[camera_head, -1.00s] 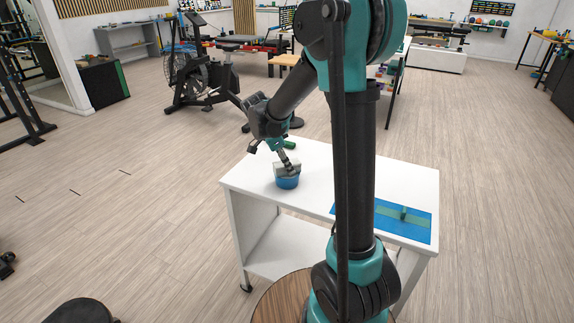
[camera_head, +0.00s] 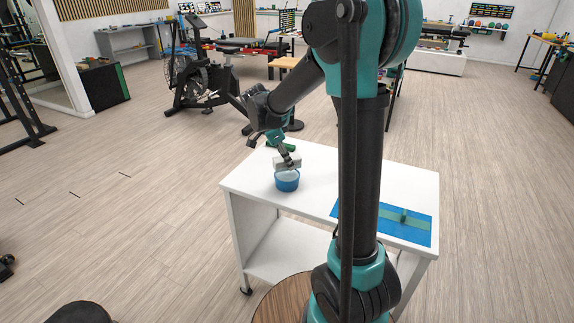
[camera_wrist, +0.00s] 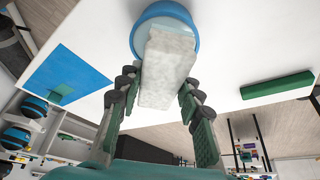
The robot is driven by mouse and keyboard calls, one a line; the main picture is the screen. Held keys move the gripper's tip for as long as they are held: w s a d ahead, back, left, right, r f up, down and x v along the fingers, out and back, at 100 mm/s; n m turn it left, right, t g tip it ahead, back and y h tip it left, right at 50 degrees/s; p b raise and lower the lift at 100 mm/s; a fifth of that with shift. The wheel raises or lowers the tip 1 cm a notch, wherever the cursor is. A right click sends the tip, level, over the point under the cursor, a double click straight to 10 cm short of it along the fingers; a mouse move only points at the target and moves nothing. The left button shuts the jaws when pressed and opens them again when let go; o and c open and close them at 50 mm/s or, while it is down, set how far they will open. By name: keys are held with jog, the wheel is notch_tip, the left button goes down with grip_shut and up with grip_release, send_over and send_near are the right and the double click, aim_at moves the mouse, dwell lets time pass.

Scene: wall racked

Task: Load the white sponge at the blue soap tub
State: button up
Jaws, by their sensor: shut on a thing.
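The white sponge (camera_head: 281,162) is a pale block between my gripper's fingers. In the wrist view the sponge (camera_wrist: 166,68) points lengthwise toward the blue soap tub, its far end overlapping the tub's opening in the picture. My gripper (camera_head: 288,158) is shut on the sponge, with a dark-padded finger on each side in the wrist view (camera_wrist: 161,84). The round blue soap tub (camera_head: 287,183) stands on the white table, just below the sponge. Its rim (camera_wrist: 138,38) shows at the top of the wrist view, with pale content inside.
The white table (camera_head: 325,180) has clear room around the tub. A green block (camera_head: 282,146) lies behind the tub. A blue mat (camera_head: 417,233) with a green strip and a small upright green piece lies at the right. My arm hides part of the table.

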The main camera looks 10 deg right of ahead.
jog(key=shift+r, duration=1.9)
